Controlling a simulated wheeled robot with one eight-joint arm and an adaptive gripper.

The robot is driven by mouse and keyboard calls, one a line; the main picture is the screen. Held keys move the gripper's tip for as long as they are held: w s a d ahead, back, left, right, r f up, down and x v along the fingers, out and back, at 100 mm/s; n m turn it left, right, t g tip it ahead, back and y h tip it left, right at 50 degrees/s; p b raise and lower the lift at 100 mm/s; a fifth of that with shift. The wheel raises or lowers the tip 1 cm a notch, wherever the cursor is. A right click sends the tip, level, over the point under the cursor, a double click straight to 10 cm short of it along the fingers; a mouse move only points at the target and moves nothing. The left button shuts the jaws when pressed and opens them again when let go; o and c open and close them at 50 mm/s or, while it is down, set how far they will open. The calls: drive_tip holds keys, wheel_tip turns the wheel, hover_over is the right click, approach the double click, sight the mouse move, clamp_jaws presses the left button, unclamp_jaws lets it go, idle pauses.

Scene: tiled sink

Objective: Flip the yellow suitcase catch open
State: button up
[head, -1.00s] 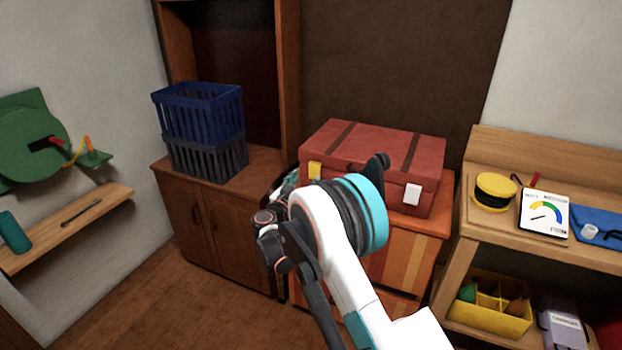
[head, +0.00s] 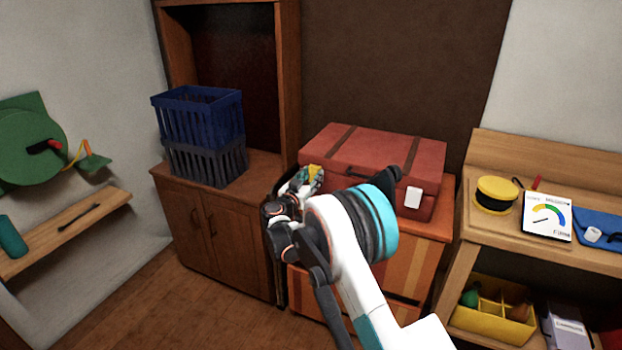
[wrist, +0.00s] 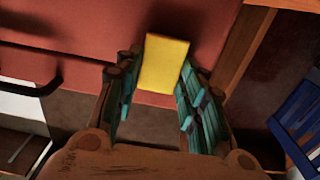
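The red suitcase (head: 370,160) lies closed on an orange striped chest. Its yellow catch (head: 315,171) is at the left of its front face, partly hidden by my gripper in the head view. In the wrist view the yellow catch (wrist: 164,63) lies flat against the red face, just beyond and between my fingertips. My gripper (wrist: 155,95) is open, with its teal-padded fingers apart on both sides of the catch's lower part. I cannot tell whether a finger touches it. My gripper also shows in the head view (head: 306,183). A white catch (head: 412,197) is on the suitcase's right front.
The suitcase handle (wrist: 30,85) is at the left in the wrist view. Blue and grey crates (head: 200,120) stand on the cabinet to the left. A wooden bench (head: 545,230) at the right holds a yellow reel and a gauge.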

drive_tip(key=shift+f+t+h, duration=0.2)
drive_tip(key=shift+t+h, duration=0.05)
drive_tip(key=shift+t, duration=0.4)
drive_tip(key=shift+f+t+h, duration=0.2)
drive_tip(key=shift+t+h, duration=0.05)
drive_tip(key=shift+t, duration=0.4)
drive_tip(key=o, duration=1.1)
drive_tip(key=shift+s+a, duration=0.1)
drive_tip(key=v, duration=1.1)
drive_tip(key=shift+s+a+f, duration=0.1)
drive_tip(key=shift+s+f, duration=0.05)
drive_tip(key=shift+s, duration=0.2)
